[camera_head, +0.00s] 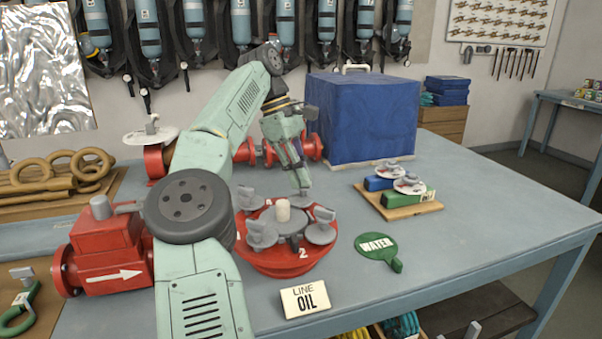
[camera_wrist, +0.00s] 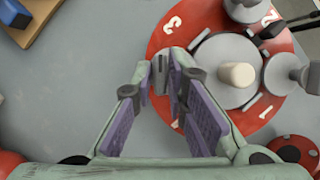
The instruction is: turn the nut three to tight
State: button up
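The red round flange (camera_head: 275,265) sits on the bench, with numbered marks and grey wing nuts around a pale central stub (camera_head: 283,210). In the wrist view, the white 3 is on the red rim (camera_wrist: 172,25). The grey wing of nut three (camera_wrist: 160,75) stands upright just below that mark, between my fingertips. My gripper (camera_wrist: 161,72) points down over this nut, with its purple-padded fingers apart on either side of the wing; I cannot make out firm contact. In the head view my gripper (camera_head: 303,188) is at the flange's far side, and its tips partly hide the nut.
Other wing nuts stand close by on the flange, one (camera_head: 262,234) at front left and one (camera_head: 322,226) at right. A LINE OIL sign (camera_head: 305,298), a green WATER tag (camera_head: 377,250) and a blue case (camera_head: 362,115) are on the bench.

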jog(key=o, duration=0.3)
jog(key=shift+n, duration=0.3)
